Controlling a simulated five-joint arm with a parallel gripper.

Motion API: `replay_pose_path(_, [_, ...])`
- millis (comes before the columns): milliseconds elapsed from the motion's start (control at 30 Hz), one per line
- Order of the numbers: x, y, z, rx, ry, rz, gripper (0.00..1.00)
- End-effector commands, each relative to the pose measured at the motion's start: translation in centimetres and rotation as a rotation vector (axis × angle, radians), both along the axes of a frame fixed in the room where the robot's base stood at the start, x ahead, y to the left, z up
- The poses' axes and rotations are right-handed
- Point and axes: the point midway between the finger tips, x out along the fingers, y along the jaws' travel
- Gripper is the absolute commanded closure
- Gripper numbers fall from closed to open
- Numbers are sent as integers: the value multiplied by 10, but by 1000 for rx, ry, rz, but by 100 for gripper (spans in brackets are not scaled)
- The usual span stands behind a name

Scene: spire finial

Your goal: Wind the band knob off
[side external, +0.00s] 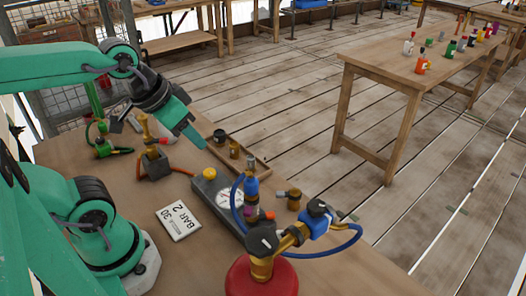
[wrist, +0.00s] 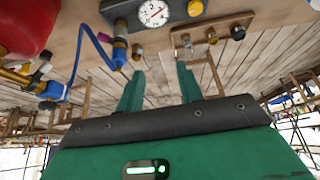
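A grey gauge box (side external: 224,203) lies on the bench with a white dial and a yellow knob (side external: 209,173) at its far end. The dial (wrist: 153,12) and the yellow knob (wrist: 195,8) show at the top of the wrist view. I cannot tell for certain which knob is the band knob. My gripper (side external: 203,146) is in the air above and beyond the yellow knob, apart from it. In the wrist view my two green fingers (wrist: 160,68) stand well apart with nothing between them.
A wooden tray (side external: 262,158) with small dark and brass pieces lies behind the box. A blue-hosed torch fitting (side external: 251,187) and a red cylinder (side external: 262,279) stand right and near. A white card (side external: 178,219) lies left; a brass fitting on a block (side external: 153,164) stands behind.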

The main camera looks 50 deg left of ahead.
Motion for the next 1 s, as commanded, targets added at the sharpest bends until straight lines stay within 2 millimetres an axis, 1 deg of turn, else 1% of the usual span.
replay_pose_path(67, [0, 0, 0, 0, 0, 0, 64])
replay_pose_path(133, [0, 0, 0, 0, 0, 0, 52])
replay_pose_path(167, [0, 0, 0, -1, 1, 0, 51])
replay_pose_path(333, [5, -6, 5, -14, 16, 3, 51])
replay_pose_path(467, [14, -17, 14, -40, 47, 11, 51])
replay_pose_path(567, [24, -30, 22, -66, 84, 24, 51])
replay_pose_path(667, [35, -49, 32, -92, 129, 41, 51])
replay_pose_path(867, [57, -92, 49, -129, 229, 89, 51])
replay_pose_path(1000, [69, -127, 58, -138, 295, 125, 51])
